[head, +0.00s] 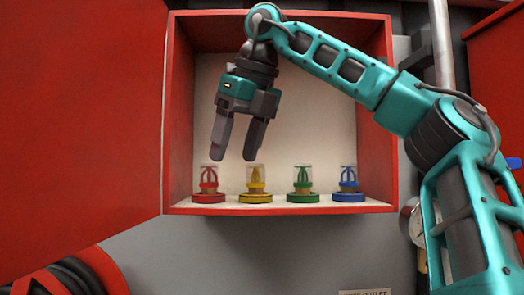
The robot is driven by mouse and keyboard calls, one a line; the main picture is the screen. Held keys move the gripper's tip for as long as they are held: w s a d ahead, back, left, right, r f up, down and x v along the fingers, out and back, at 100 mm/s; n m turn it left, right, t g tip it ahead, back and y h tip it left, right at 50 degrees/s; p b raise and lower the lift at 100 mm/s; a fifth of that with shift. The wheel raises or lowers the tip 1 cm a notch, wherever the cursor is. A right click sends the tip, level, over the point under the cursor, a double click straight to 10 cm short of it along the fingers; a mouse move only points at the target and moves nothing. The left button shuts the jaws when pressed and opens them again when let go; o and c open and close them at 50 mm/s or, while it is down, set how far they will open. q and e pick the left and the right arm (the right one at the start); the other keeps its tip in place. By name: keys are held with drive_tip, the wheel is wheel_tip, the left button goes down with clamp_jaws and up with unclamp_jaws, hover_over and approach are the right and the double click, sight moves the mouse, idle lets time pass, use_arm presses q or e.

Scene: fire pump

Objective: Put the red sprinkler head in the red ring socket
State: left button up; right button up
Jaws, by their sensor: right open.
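The red sprinkler head (208,178), under a clear cap, stands upright at the red ring socket (209,198), at the left end of the cabinet floor. It appears seated in the ring. My right gripper (233,157) hangs above the row, fingers pointing down, open and empty. Its left fingertip is just above and right of the red head's cap; its right fingertip is above the yellow head (256,178). From this view I cannot tell the depth between fingers and heads. My left gripper is out of view.
A green head (302,178) and a blue head (348,178) stand in matching rings to the right. The red cabinet (376,120) has side walls close around the row, and its door (80,110) stands open at left. A gauge (414,224) and a pipe are at right.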

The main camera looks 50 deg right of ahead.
drive_tip(key=s+b, duration=0.1)
drive_tip(key=s, duration=0.5)
drive_tip(key=shift+a, duration=0.4)
drive_tip(key=shift+a, duration=0.1)
